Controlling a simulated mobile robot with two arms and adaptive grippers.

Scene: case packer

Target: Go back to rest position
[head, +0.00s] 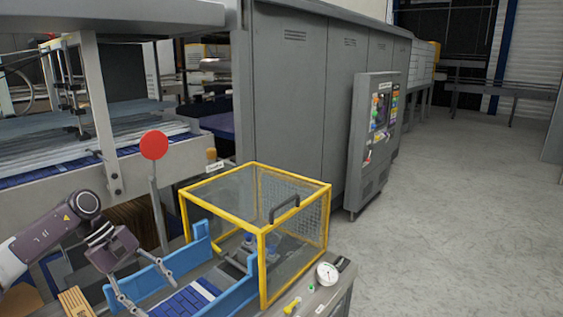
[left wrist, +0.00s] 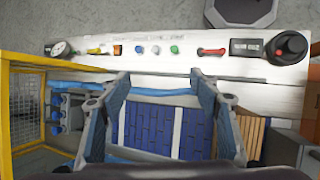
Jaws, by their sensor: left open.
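My left gripper (head: 152,293) comes in from the left in the head view, with its fingers spread and nothing between them. It points down over a blue slatted conveyor bed (head: 186,302) between blue side guides. In the left wrist view my left gripper (left wrist: 160,82) is also open and empty, above the blue bed with white strips (left wrist: 145,130). Whether its fingers touch the guides cannot be told. My right arm and right gripper are in neither view.
A yellow-framed mesh guard (head: 262,232) stands right beside the gripper. A red round disc on a post (head: 154,145) rises behind the arm. A white ledge (left wrist: 150,67) carries a gauge, buttons and a black knob. Grey floor (head: 450,200) at right is clear.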

